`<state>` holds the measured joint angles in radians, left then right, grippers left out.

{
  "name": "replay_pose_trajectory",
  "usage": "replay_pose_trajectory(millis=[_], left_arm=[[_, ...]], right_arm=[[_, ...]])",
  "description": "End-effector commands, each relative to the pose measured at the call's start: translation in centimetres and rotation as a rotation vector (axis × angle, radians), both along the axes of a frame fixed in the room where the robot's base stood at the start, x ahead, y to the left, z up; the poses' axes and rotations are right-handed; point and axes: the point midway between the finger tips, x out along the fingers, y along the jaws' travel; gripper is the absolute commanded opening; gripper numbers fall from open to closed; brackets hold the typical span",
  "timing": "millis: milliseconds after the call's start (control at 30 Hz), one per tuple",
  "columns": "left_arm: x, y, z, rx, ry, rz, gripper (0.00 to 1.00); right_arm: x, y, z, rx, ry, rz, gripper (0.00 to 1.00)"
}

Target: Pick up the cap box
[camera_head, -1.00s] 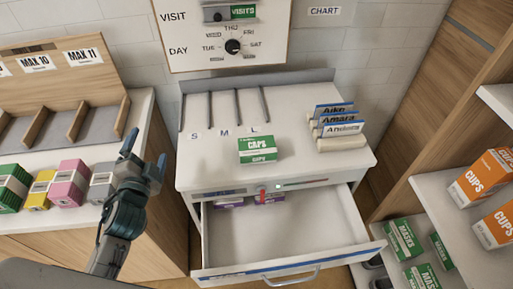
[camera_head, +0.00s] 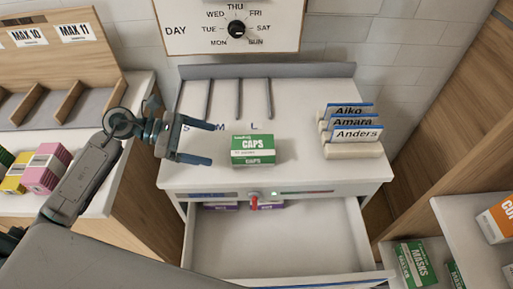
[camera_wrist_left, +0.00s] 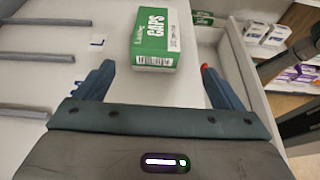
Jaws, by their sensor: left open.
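The cap box (camera_head: 253,150) is green and white, marked CAPS, and stands on the white cabinet top near its front edge. My left gripper (camera_head: 212,143) is open and empty, just left of the box, with its fingers pointing right toward it. In the left wrist view the cap box (camera_wrist_left: 154,40) lies ahead of the open fingers (camera_wrist_left: 163,80), about centred between them and apart from both. My right gripper is in neither view.
The cabinet drawer (camera_head: 275,245) is open below, with purple boxes (camera_head: 222,206) at its back. Name cards (camera_head: 352,130) in a holder stand at the right of the top. Thin dividers (camera_head: 239,98) stand behind the box. A shelf with green mask boxes (camera_head: 415,262) is at the lower right.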

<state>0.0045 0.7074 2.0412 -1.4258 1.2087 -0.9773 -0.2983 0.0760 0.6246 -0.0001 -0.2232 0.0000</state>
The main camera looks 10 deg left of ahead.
Motion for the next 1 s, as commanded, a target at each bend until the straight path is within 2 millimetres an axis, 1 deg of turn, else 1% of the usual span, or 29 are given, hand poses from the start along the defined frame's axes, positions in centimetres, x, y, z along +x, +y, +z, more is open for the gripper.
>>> replay_pose_trajectory(millis=[167,400,667,867,1000], left_arm=[[0.5,-1.7,-0.4,-0.009,0.001,0.000,0.89],[1.2,-3.9,-1.4,-0.008,0.002,0.002,0.89],[1.5,-4.8,-1.9,-0.006,0.003,0.002,0.89],[2.4,-6.4,-2.2,-0.011,0.005,0.003,0.89],[3.0,-7.7,-3.0,-0.011,0.004,0.002,0.89]], right_arm=[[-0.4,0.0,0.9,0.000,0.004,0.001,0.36],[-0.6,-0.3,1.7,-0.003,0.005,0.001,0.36],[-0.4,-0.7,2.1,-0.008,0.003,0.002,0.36],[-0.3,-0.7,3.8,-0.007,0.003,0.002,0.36],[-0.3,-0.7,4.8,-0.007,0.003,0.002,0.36]])
